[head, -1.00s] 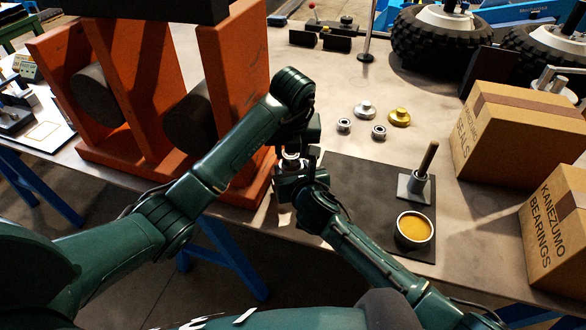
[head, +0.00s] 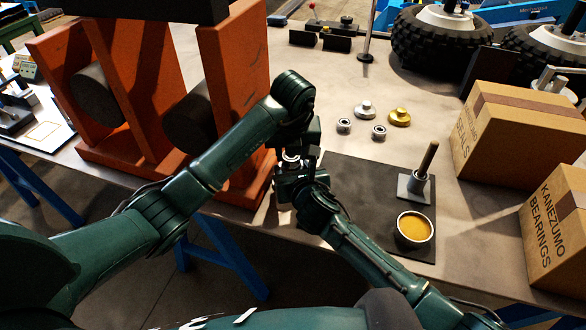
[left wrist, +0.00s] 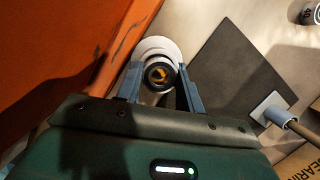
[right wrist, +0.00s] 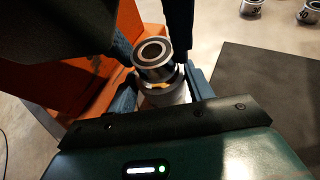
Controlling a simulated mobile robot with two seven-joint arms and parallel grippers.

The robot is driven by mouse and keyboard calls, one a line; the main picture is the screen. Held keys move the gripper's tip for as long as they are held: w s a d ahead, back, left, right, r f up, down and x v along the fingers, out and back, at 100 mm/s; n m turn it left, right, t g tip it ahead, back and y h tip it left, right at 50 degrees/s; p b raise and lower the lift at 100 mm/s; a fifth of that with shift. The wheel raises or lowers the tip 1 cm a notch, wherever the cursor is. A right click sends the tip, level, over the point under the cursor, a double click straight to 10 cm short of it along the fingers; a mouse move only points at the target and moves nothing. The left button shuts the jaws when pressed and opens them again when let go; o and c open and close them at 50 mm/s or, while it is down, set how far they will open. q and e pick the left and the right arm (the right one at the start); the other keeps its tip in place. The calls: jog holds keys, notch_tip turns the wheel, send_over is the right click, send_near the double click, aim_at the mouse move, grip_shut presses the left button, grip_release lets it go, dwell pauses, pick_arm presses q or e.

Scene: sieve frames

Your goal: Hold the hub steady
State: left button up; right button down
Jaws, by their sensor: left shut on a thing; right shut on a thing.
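The hub (right wrist: 165,97) is a pale, rounded metal piece, upright between the fingers of my right gripper (right wrist: 160,93), which is shut on it. Its pale round flange also shows in the left wrist view (left wrist: 153,46). A silver bearing ring (right wrist: 152,54) is directly above the hub; it shows end-on in the left wrist view (left wrist: 160,76). My left gripper (left wrist: 161,90) is shut on this ring from above. A thin orange-yellow patch shows under the ring. Whether ring and hub touch is unclear. In the head view, my left gripper (head: 298,148) and right gripper (head: 287,178) meet, largely hiding both parts.
The orange frame (head: 225,90) stands close on the left. A dark mat (head: 350,205) carries a pot of yellow grease (head: 414,229) and a handled tool (head: 415,185). Small bearings (head: 379,132) and a brass part (head: 399,117) lie behind. Cardboard boxes (head: 520,135) stand right.

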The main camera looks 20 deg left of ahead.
pick_arm(q)
jog(key=shift+f, duration=0.25)
jog(key=o, duration=0.9)
jog(key=shift+o, duration=1.1)
pick_arm(e)
jog(key=shift+s, duration=0.1)
pick_arm(q)
jog(key=shift+d+f, duration=0.1)
pick_arm(e)
jog(key=shift+a, duration=0.1)
pick_arm(q)
jog(key=shift+s, duration=0.1)
jog(key=shift+d+r, duration=0.1)
jog(key=shift+r, duration=0.4)
jog(key=a+v, duration=0.1)
jog(key=v, duration=1)
jog(key=shift+d, duration=0.3)
jog(key=shift+s, duration=0.1)
